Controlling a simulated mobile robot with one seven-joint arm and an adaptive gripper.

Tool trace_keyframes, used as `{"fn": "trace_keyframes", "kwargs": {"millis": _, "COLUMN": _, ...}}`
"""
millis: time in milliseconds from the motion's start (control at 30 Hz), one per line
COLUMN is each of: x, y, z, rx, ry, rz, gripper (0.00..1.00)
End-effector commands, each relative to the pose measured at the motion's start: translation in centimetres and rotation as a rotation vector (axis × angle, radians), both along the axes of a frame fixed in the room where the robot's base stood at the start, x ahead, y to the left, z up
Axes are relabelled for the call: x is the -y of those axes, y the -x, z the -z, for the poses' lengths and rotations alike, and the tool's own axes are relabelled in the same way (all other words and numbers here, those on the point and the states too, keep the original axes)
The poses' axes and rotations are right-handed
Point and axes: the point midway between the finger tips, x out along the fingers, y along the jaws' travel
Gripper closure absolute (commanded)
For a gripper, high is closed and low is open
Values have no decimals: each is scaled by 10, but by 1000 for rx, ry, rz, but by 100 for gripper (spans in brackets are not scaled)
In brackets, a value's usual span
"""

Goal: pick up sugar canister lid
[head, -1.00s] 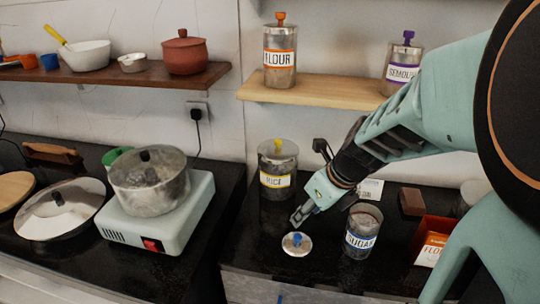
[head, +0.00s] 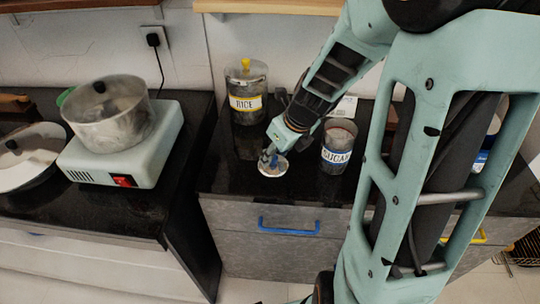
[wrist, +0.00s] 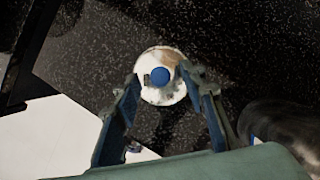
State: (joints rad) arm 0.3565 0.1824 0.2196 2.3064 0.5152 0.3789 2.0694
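The sugar canister lid (head: 270,170) is a round, pale metal disc with a blue knob, lying flat on the black counter. In the wrist view the lid (wrist: 160,92) shows just beyond my fingertips, its blue knob between them in line of sight. The sugar canister (head: 338,148) stands open, without a lid, to the right of it. My gripper (head: 269,160) is right above the lid. Its two fingers (wrist: 163,88) are spread apart with nothing between them that I can see held. Whether the fingertips touch the lid is unclear.
The rice canister (head: 246,92) stands behind, near the wall. A hotplate (head: 125,150) with a metal pot (head: 110,115) is on the left counter, across a gap. The counter's front edge and a drawer with a blue handle (head: 289,226) lie close in front.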

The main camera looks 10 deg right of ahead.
Motion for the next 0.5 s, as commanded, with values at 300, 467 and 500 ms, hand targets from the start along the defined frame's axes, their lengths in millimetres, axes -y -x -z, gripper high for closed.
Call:
{"fn": "trace_keyframes", "kwargs": {"millis": 300, "x": -1, "y": -3, "z": 7, "rx": 1, "ry": 2, "rz": 1, "gripper": 62}}
{"fn": "trace_keyframes", "kwargs": {"millis": 467, "x": -1, "y": -3, "z": 7, "rx": 0, "ry": 1, "rz": 0, "gripper": 77}}
{"fn": "trace_keyframes", "kwargs": {"millis": 500, "x": -1, "y": -3, "z": 7, "rx": 0, "ry": 1, "rz": 0, "gripper": 82}}
